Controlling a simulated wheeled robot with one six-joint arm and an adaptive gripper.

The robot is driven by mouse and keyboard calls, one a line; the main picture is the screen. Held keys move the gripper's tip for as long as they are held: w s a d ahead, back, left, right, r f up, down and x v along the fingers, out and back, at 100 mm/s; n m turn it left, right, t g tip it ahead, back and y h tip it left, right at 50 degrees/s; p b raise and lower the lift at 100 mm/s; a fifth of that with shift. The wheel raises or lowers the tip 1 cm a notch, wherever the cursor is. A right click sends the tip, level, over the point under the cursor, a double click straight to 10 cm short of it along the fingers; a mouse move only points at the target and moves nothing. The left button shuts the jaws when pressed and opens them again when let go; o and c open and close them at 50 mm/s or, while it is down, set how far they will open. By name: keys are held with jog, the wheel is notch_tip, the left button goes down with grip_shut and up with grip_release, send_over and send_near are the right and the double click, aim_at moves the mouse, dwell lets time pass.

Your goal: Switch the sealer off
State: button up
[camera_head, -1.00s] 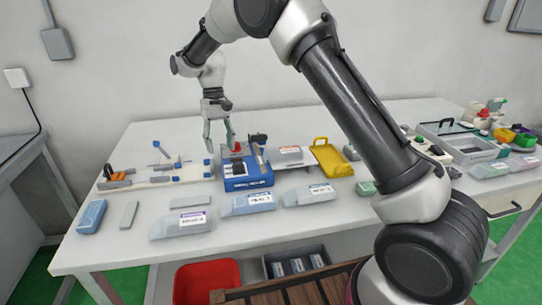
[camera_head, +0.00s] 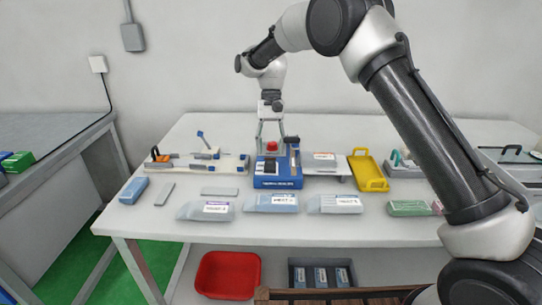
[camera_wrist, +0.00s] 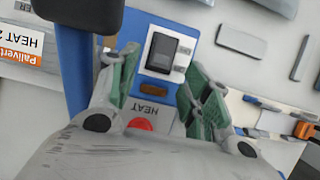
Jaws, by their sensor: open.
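The blue sealer (camera_head: 278,183) stands on the white table, with a red knob (camera_head: 272,146) and a dark upright lever on top. In the wrist view its face shows a black rocker switch (camera_wrist: 160,52), an amber-brown lamp window (camera_wrist: 153,88), a "HEAT" label and a red button (camera_wrist: 140,124). My gripper (camera_head: 270,132) is above the back of the sealer, pointing down. In the wrist view its green-padded fingers (camera_wrist: 163,85) are apart with nothing between them, the lamp window showing in the gap. I cannot tell whether they touch the sealer.
A blue arm (camera_wrist: 72,60) of the sealer rises close beside one finger. A white fixture (camera_head: 215,165) with small clamps lies to the left, a yellow tray (camera_head: 369,173) to the right. Labelled pouches (camera_head: 270,203) lie in front. A red bin (camera_head: 228,275) is below.

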aim_at(270, 161)
jog(key=shift+x, duration=1.6)
jog(key=c, duration=0.9)
jog(key=o, duration=0.9)
jog(key=shift+w+r, duration=0.1)
jog(key=v, duration=1.1)
jog(key=shift+r, duration=0.4)
jog(key=shift+w, duration=0.1)
